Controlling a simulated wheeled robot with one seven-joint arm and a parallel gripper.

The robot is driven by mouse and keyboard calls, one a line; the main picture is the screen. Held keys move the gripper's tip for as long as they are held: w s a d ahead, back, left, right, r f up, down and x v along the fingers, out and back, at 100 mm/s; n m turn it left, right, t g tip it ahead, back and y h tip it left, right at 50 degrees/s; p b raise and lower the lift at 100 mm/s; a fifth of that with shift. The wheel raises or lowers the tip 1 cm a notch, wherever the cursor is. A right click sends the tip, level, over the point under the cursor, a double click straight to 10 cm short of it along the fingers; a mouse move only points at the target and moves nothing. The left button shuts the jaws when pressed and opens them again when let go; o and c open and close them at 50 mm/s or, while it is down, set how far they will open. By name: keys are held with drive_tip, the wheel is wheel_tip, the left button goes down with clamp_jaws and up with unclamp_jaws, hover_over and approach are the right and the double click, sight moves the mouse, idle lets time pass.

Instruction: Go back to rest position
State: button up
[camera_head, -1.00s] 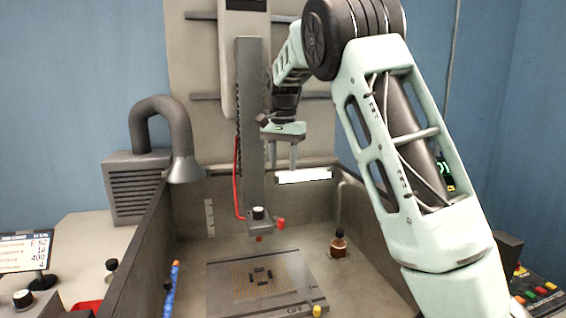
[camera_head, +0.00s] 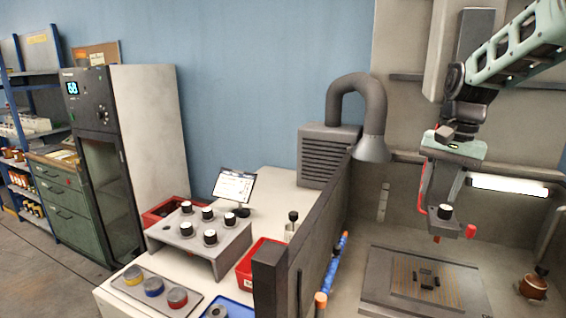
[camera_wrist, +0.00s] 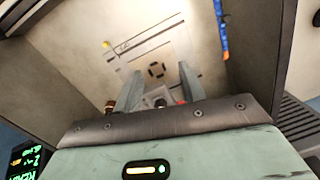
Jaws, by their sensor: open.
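My gripper (camera_head: 438,192) hangs at the right of the head view, in front of the grey column of the bench device and above the grey plate (camera_head: 385,290). Its two fingers point down, apart and empty. In the wrist view my gripper (camera_wrist: 160,84) shows two spread fingers with nothing held between them. Beyond them is the plate, with a small group of dark blocks (camera_wrist: 157,70) in its middle. My upper arm runs out of the head view at the upper right.
A dark wall (camera_head: 322,235) bounds the walled bench on the left, with a blue tube (camera_head: 333,262) along it. Left of it stand a grey rack of black-capped jars (camera_head: 208,243), a small screen (camera_head: 233,187) and a fume hose (camera_head: 372,130). A brown bottle (camera_head: 533,285) stands at right.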

drive_tip(key=s+a+f+n, duration=0.45)
drive_tip(key=s+a, duration=0.25)
drive_tip(key=a, duration=0.4)
drive_tip(key=s+a+f+n+b, duration=0.1)
drive_tip(key=s+a+f+n, duration=0.1)
drive_tip(key=s, duration=0.5)
drive_tip(key=s+a+f+n, duration=0.3)
drive_tip(key=s+a+n, duration=0.1)
drive_tip(key=s, duration=0.4)
drive_tip(key=s+a+f+n+b, duration=0.1)
drive_tip(key=s+a+f+n, duration=0.2)
drive_tip(key=s+n, duration=0.2)
drive_tip(key=s, duration=0.3)
drive_tip(key=shift+a+f+h+b, duration=0.15)
drive_tip(key=shift+a+h+b, duration=0.15)
drive_tip(key=shift+a, duration=0.05)
drive_tip(key=shift+c, duration=0.5)
